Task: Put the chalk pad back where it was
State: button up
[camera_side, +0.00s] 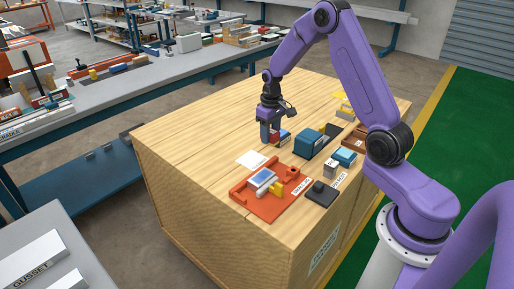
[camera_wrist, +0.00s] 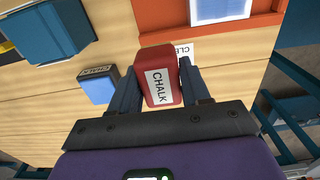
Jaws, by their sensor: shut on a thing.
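My gripper (camera_wrist: 160,85) is shut on a red block with a white label reading CHALK, the chalk pad (camera_wrist: 158,62). The pad sits upright between the two fingers. In the side view my gripper (camera_side: 269,143) points down over the wooden bench, with the red pad (camera_side: 275,137) partly hidden by the fingers. A dark item with a blue top and its own CHALK label (camera_wrist: 98,84) lies left of the pad in the wrist view, apart from it. It shows beside the gripper in the side view (camera_side: 285,138). I cannot tell whether the pad touches the bench.
An orange-red jig (camera_side: 249,200) holds a blue-and-white panel (camera_side: 262,178). A white sheet (camera_side: 251,159) lies between it and my gripper. A larger blue box (camera_side: 309,145), small blocks and a dark block (camera_side: 322,192) stand to the right. The bench's left side is clear.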

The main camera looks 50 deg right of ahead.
send_over(257, 155)
notch_tip(257, 155, down, 7)
jog(key=shift+s, duration=0.15)
jog(key=shift+f, duration=1.65)
jog(key=shift+f, duration=0.1)
jog(key=o, duration=1)
